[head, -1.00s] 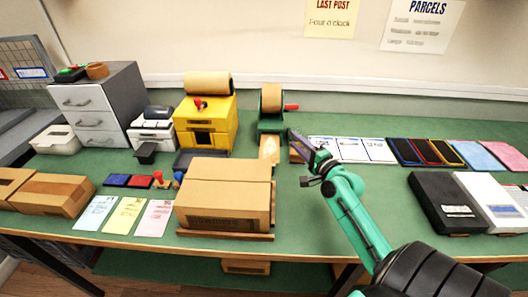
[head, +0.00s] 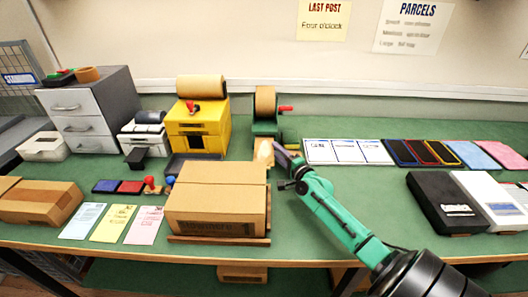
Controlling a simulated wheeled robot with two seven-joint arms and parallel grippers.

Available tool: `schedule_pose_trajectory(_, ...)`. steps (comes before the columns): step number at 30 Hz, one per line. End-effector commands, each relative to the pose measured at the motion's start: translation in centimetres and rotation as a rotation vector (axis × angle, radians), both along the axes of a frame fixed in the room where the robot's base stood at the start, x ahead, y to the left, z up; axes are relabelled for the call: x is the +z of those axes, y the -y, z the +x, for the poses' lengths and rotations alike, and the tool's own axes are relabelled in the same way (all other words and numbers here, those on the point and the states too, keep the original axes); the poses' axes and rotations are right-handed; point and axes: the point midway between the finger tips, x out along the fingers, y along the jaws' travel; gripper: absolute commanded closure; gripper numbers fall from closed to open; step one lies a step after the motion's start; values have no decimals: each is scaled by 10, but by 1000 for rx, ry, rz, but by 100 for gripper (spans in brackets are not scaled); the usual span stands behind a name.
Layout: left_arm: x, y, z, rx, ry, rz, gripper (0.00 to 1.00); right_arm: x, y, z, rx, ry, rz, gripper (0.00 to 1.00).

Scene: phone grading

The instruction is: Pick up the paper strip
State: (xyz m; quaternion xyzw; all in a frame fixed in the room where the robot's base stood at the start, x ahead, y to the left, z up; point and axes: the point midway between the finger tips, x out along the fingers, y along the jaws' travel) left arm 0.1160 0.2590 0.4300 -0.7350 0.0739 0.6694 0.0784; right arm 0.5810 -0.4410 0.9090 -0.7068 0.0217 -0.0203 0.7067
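A short tan paper strip (head: 263,152) hangs at the front of the green dispenser (head: 266,129), which carries a tan roll (head: 265,101). My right gripper (head: 279,155) is at the right side of the strip, very close to it or touching; I cannot tell which. Its fingers are small and dark here, and whether they are open or shut does not show. The lower end of the strip is partly hidden by the gripper and the big carton. My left gripper is not in view.
A large cardboard carton (head: 217,198) stands just left of my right gripper. A yellow machine (head: 199,129) with a brown roll is behind it. White cards (head: 347,151) and coloured pads lie to the right.

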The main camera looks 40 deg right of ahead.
Motion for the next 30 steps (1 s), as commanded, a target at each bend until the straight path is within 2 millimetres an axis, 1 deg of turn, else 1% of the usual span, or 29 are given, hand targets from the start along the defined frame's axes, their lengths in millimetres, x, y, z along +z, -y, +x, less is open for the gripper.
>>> schedule_pose_trajectory(2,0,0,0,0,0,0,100,0,0,0,0,0,0,62)
schedule_pose_trajectory(3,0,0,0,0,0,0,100,0,0,0,0,0,0,78)
schedule_pose_trajectory(5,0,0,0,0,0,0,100,0,0,0,0,0,0,100)
schedule_pose_trajectory(30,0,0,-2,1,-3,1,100,0,0,-1,1,0,1,100)
